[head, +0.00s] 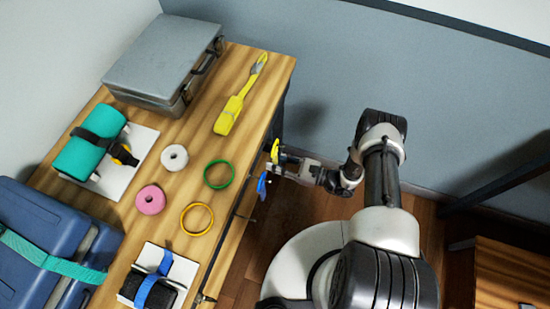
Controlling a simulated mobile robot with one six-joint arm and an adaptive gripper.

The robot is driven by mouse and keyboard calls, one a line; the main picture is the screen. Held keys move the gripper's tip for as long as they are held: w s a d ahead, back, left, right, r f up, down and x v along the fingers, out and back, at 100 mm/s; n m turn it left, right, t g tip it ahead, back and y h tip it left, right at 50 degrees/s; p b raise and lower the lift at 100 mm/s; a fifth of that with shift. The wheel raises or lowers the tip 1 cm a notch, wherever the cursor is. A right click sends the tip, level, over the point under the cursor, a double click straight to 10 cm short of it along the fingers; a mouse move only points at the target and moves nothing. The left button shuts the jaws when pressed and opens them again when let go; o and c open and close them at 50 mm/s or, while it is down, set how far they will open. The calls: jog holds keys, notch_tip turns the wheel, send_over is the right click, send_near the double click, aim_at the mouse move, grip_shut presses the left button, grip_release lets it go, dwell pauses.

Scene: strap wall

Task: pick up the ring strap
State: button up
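Two thin rings lie flat on the wooden table: a green ring (219,174) and a yellow ring (197,219) in front of it. Which one is the ring strap I cannot tell. My gripper (275,168) is past the table's right edge, to the right of both rings and apart from them. A small yellow piece (276,151) and a blue piece (262,186) show at its tip, by the table's side; whether they touch it is unclear. The fingers are too small to judge their opening.
A blue case (45,240) stands left.

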grip_shut()
